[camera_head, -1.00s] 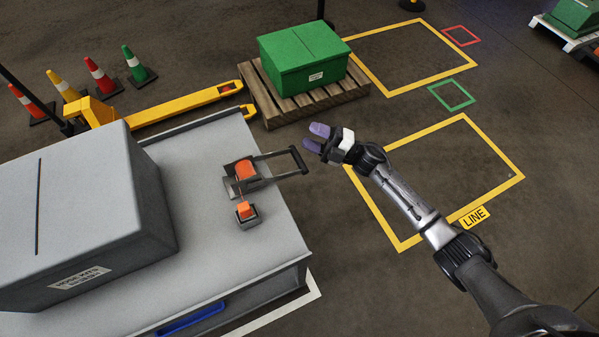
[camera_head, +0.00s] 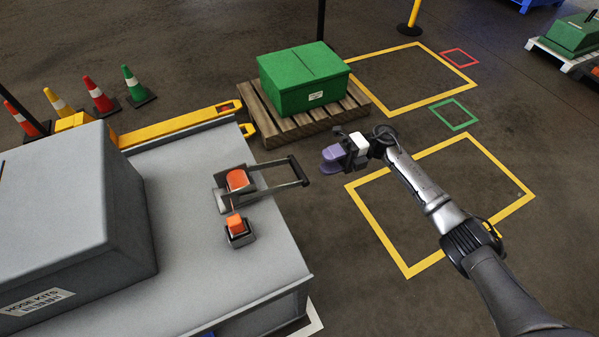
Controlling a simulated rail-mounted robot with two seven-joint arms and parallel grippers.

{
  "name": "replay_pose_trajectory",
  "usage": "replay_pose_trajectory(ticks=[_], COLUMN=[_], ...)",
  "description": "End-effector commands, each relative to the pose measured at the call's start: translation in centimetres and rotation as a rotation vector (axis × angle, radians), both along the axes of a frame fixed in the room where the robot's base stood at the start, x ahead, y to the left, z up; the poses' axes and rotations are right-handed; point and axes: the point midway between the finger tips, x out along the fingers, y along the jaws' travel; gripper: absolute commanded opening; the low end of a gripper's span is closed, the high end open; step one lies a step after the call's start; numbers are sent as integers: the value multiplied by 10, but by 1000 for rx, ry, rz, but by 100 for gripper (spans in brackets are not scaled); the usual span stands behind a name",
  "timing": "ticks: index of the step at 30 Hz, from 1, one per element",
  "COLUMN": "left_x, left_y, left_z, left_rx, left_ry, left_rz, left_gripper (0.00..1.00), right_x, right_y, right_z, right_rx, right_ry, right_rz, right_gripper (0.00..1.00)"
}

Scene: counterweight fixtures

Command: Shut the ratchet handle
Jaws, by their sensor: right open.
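The ratchet (camera_head: 237,181) sits on the grey bench top, with an orange strap spool between dark side plates. Its dark handle (camera_head: 297,172) sticks out to the right, its end bar past the bench's far right edge. A small block with an orange top (camera_head: 236,227) sits just in front of the ratchet. My right gripper (camera_head: 332,158), with purple fingertips, hangs over the floor, right of and slightly beyond the handle's end. It is open, holds nothing and appears apart from the handle. My left gripper is out of view.
A large grey box (camera_head: 70,200) labelled hose kits fills the left of the bench (camera_head: 215,285). A green box (camera_head: 303,80) rests on a wooden pallet (camera_head: 264,125) behind. A yellow pallet jack (camera_head: 170,125) and several cones stand at the back left. Marked floor at right is clear.

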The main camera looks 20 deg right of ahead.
Motion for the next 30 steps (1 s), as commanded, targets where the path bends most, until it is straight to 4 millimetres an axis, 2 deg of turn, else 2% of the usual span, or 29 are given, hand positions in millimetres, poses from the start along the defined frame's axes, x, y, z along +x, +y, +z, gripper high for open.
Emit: replay_pose_trajectory(ticks=[6,12,19,30], left_x=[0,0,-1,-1], left_y=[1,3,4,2], left_z=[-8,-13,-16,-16], left_rx=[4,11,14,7], left_ry=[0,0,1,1], left_rz=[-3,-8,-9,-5], left_gripper=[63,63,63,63], right_x=[-3,-4,-5,-5], right_y=[41,67,82,84], right_z=[0,1,3,3], right_rx=[1,1,1,0], right_ry=[-1,0,1,1], right_rz=[1,1,0,-2], right_gripper=[45,45,45,45])
